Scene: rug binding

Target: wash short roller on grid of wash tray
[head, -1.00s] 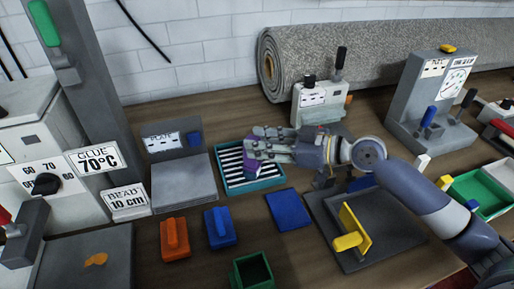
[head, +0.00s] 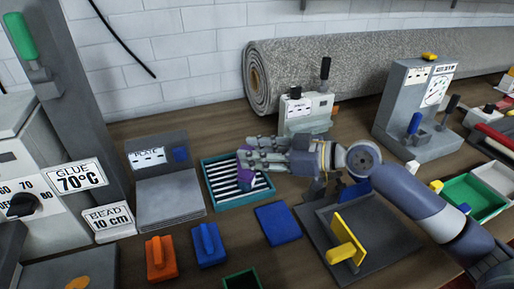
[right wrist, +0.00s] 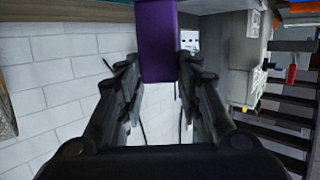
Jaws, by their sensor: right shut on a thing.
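The wash tray (head: 206,184) is a teal tray with a grid of black and white bars, in the middle of the head view. My right gripper (head: 247,161) reaches over it from the right and is shut on a purple piece (head: 244,181), which I take to be the short roller. The piece is at the tray's grid; its underside is hidden, so I cannot tell whether it touches the bars. In the right wrist view the purple piece (right wrist: 158,42) stands between the fingers. My left gripper is not in view.
A blue pad (head: 278,223), a blue block (head: 209,245) and an orange block (head: 160,258) lie in front of the tray. A grey plate stand (head: 168,197) is left of it. A dark tray (head: 378,240) with a yellow tool is at right. A rolled rug (head: 350,70) lies behind.

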